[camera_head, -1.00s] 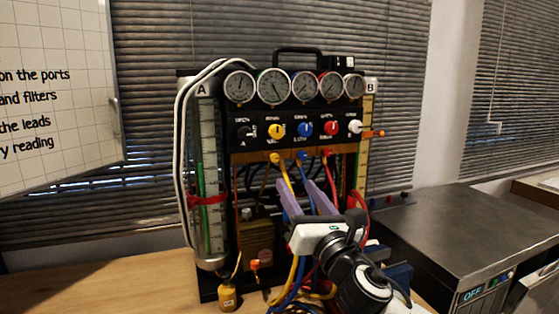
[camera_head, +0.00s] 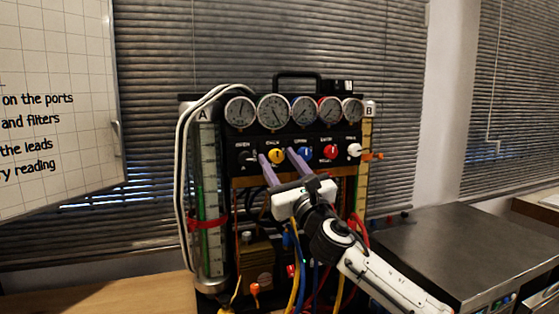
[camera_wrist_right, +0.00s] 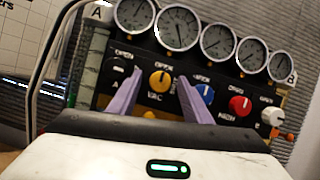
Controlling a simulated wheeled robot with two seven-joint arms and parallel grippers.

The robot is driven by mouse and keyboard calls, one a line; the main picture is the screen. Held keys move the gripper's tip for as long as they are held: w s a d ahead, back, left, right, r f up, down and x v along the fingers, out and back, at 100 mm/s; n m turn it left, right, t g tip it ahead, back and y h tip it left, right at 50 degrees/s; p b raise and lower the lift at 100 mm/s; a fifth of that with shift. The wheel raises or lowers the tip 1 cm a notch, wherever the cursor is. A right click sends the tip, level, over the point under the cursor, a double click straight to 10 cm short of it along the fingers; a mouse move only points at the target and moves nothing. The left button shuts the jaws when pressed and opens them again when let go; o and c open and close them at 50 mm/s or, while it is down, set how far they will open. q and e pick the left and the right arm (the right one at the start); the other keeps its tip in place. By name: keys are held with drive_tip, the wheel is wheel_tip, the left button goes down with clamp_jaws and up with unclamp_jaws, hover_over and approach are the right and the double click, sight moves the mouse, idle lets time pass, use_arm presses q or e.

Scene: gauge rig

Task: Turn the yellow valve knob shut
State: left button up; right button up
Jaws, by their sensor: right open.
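The yellow valve knob (camera_head: 276,156) is on the black panel below the gauges, second from the left in the knob row. It also shows in the right wrist view (camera_wrist_right: 160,83), labelled VAC. My right gripper (camera_head: 278,154) is open, with its purple fingers pointing up at the panel. In both views one fingertip is left of the yellow knob and the other is right of it, between it and the blue knob (camera_head: 304,153). The knob shows between the fingers (camera_wrist_right: 158,77); I cannot tell whether they reach around it or touch it. My left gripper is not in view.
Several round gauges (camera_head: 274,112) sit above the panel. A black knob (camera_wrist_right: 117,73), a red knob (camera_head: 331,152) and a white knob (camera_head: 354,150) share the row. Yellow, blue and red hoses hang below. A dark metal box (camera_head: 445,240) stands at right.

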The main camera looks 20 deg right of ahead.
drive_tip(key=shift+w, duration=0.1)
drive_tip(key=c, duration=1.1)
drive_tip(key=shift+o, duration=0.2)
drive_tip(key=shift+m+h, duration=0.4)
drive_tip(key=shift+m, duration=0.2)
drive_tip(key=m+h, duration=0.2)
drive_tip(key=m, duration=0.2)
drive_tip(key=shift+a+m, duration=0.15)
drive_tip(key=shift+m, duration=0.15)
drive_tip(key=m+h, duration=0.1)
drive_tip(key=m, duration=0.1)
drive_tip(key=m+h, duration=0.2)
drive_tip(key=m, duration=0.1)
drive_tip(key=shift+a+r, duration=0.1)
drive_tip(key=m+g+h, duration=0.1)
drive_tip(key=m, duration=0.1)
drive_tip(key=m+g+h+p, duration=0.1)
drive_tip(key=m, duration=0.2)
drive_tip(key=m+g+p, duration=0.1)
drive_tip(key=m, duration=0.2)
drive_tip(key=shift+a+r+h, duration=0.1)
drive_tip(key=shift+h, duration=0.3)
drive_tip(key=m, duration=0.2)
drive_tip(key=m+g, duration=0.1)
drive_tip(key=m, duration=0.1)
drive_tip(key=shift+m+g+p, duration=0.3)
drive_tip(key=shift+p, duration=0.05)
